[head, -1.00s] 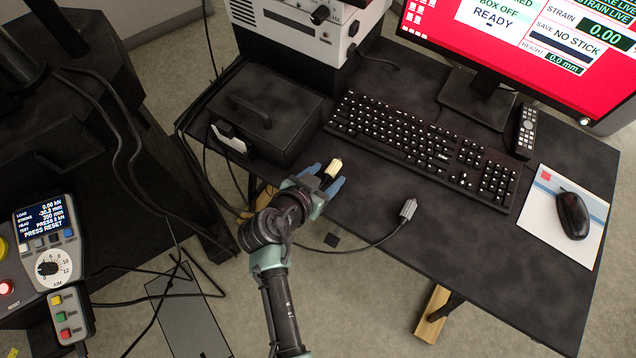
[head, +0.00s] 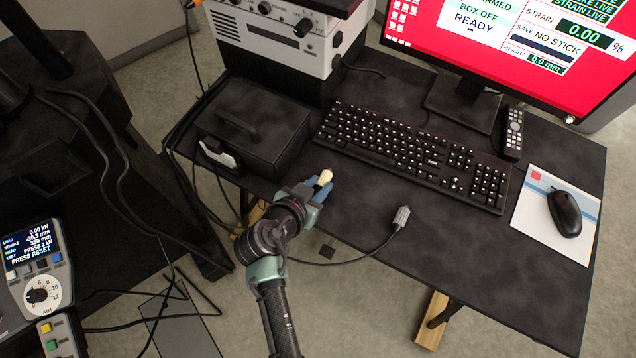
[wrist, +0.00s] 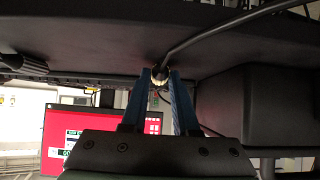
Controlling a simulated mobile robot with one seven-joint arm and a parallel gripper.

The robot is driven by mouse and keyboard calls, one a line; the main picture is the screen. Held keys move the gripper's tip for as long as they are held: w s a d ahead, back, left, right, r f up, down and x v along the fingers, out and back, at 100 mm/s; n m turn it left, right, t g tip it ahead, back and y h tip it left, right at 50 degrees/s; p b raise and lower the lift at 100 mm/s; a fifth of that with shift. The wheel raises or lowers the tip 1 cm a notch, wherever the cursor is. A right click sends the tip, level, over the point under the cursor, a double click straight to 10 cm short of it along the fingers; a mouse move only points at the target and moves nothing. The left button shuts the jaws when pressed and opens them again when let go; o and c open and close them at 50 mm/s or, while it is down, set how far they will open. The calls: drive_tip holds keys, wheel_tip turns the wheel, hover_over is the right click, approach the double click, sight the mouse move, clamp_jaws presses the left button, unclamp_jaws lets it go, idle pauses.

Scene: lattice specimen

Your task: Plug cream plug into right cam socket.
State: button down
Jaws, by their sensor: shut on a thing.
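My gripper (head: 318,187) is shut on the cream plug (head: 324,177), over the near edge of the black desk in front of the black box. In the wrist view the blue fingers (wrist: 160,85) close on either side of the cream plug (wrist: 159,77). A dark cable runs from the plug toward the upper right of that view. The plug's far end is hidden there. A white instrument (head: 285,48) with knobs stands at the back of the desk. I cannot make out the right cam socket in either view.
A black box (head: 255,128) stands on the desk left of the keyboard (head: 415,155). A grey connector (head: 402,216) on a cable lies near the front edge. A monitor (head: 500,40), remote (head: 513,134) and mouse (head: 565,213) are to the right. The desk's front middle is mostly clear.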

drive_tip(key=shift+r, duration=0.15)
drive_tip(key=shift+r+p, duration=2)
drive_tip(key=shift+r, duration=0.4)
